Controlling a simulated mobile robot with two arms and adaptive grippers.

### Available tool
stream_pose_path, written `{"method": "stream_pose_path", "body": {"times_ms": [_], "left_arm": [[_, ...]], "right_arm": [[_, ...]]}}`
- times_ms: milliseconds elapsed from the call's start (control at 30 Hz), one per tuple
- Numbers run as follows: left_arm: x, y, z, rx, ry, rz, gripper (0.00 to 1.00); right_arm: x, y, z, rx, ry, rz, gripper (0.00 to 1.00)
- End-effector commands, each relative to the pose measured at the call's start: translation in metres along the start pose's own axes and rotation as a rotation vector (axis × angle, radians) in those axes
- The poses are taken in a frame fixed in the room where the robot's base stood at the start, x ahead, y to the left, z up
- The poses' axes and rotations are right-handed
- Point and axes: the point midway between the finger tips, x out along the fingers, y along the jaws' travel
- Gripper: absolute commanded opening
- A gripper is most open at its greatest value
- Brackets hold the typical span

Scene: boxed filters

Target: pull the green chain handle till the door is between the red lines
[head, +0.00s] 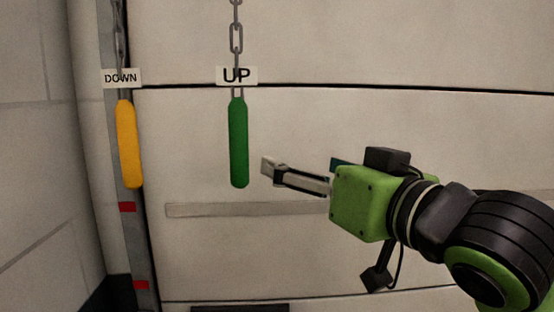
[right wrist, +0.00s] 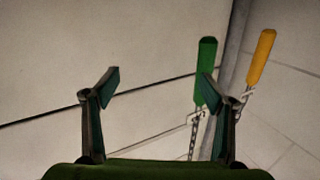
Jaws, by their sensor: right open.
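The green handle (head: 238,142) hangs upright on a chain (head: 236,38) below an "UP" label (head: 237,76). In the right wrist view the green handle (right wrist: 206,68) shows upside down, behind the tip of the right-hand finger. My right gripper (head: 270,168) is just right of the handle's lower half in the head view, open and empty, apparently apart from it. The pale panelled door (head: 420,145) fills the background. My left gripper is not in view.
A yellow handle (head: 128,145) hangs left of the green one under a "DOWN" label (head: 121,78); it also shows in the right wrist view (right wrist: 261,57). The grey rail (head: 133,240) runs down behind it. A pale horizontal bar (head: 215,209) crosses the door below the green handle.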

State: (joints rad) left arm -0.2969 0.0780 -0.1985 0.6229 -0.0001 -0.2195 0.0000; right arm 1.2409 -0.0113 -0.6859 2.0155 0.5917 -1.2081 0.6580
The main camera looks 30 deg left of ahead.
Motion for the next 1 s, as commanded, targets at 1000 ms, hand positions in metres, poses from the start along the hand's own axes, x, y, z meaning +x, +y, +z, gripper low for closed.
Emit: {"method": "stream_pose_path", "body": {"times_ms": [1000], "left_arm": [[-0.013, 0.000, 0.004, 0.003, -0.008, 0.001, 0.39]], "right_arm": [[0.066, -0.082, -0.016, -0.126, 0.003, -0.082, 0.76]]}}
